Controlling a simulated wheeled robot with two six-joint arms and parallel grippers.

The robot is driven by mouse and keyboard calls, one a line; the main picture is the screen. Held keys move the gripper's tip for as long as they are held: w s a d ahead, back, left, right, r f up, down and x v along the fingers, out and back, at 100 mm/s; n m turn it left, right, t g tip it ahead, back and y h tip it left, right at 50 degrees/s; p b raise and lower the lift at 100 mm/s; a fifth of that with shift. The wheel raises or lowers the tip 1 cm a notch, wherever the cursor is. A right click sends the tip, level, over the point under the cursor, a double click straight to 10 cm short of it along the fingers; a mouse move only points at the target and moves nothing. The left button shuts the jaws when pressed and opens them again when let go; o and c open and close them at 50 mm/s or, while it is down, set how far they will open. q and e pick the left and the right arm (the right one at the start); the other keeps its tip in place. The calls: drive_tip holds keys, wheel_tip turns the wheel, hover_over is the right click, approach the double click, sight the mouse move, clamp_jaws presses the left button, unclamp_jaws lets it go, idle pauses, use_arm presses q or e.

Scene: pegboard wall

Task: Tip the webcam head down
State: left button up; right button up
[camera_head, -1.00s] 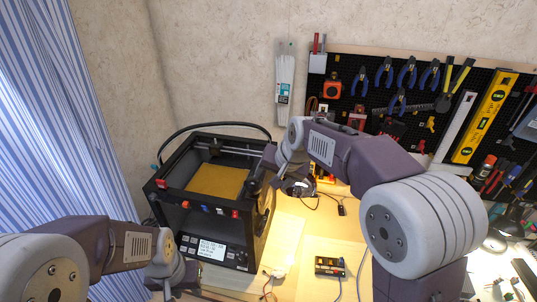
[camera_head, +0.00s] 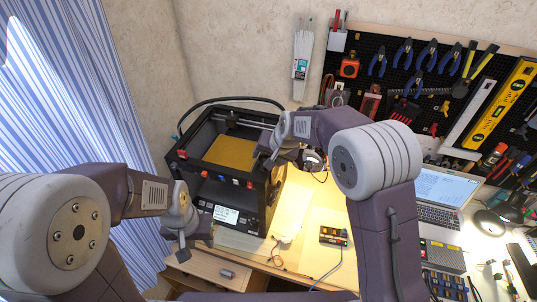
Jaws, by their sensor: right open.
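A small dark and grey rounded object, which looks like the webcam (camera_head: 314,160), is at the right side of the 3D printer, partly hidden behind my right arm. Its head tilt is too small to tell. My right gripper (camera_head: 270,158) is open, over the printer's right edge and just left of the webcam. I cannot tell if it touches the webcam. My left gripper (camera_head: 187,246) hangs at the lower left, in front of the printer and well away from the webcam. Its fingers are too unclear to tell open from shut.
The black 3D printer (camera_head: 202,193) with a yellow bed stands on the table. A small electronic box (camera_head: 333,236) and cables lie on the bare tabletop to its right. A laptop (camera_head: 444,190) and a lamp stand further right. The tool pegboard (camera_head: 437,103) is behind.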

drive_tip(key=shift+f, duration=0.1)
drive_tip(key=shift+w+d, duration=0.1)
drive_tip(key=c, duration=1.3)
drive_tip(key=shift+p, duration=0.35)
drive_tip(key=shift+c, duration=0.2)
drive_tip(key=p, duration=0.3)
drive_tip(key=h+p, duration=0.1)
drive_tip(key=p, duration=0.2)
drive_tip(key=shift+w+a+r+g+h, duration=0.1)
drive_tip(key=shift+a+r+g+h, duration=0.2)
drive_tip(key=shift+a+r, duration=0.1)
drive_tip(key=shift+w+a+f+n+h+p, duration=0.1)
drive_tip(key=shift+a+f+n+h+p, duration=0.2)
drive_tip(key=shift+h, duration=0.4)
drive_tip(key=shift+w+a+f+g+h+p, duration=0.15)
drive_tip(key=shift+g+h+p, duration=0.15)
drive_tip(key=shift+h, duration=0.35)
drive_tip(key=shift+s+a+f+g+h+p, duration=0.15)
drive_tip(key=shift+g+h+p, duration=0.15)
drive_tip(key=shift+h, duration=0.35)
drive_tip(key=shift+f+n, duration=0.1)
drive_tip(key=shift+n, duration=0.2)
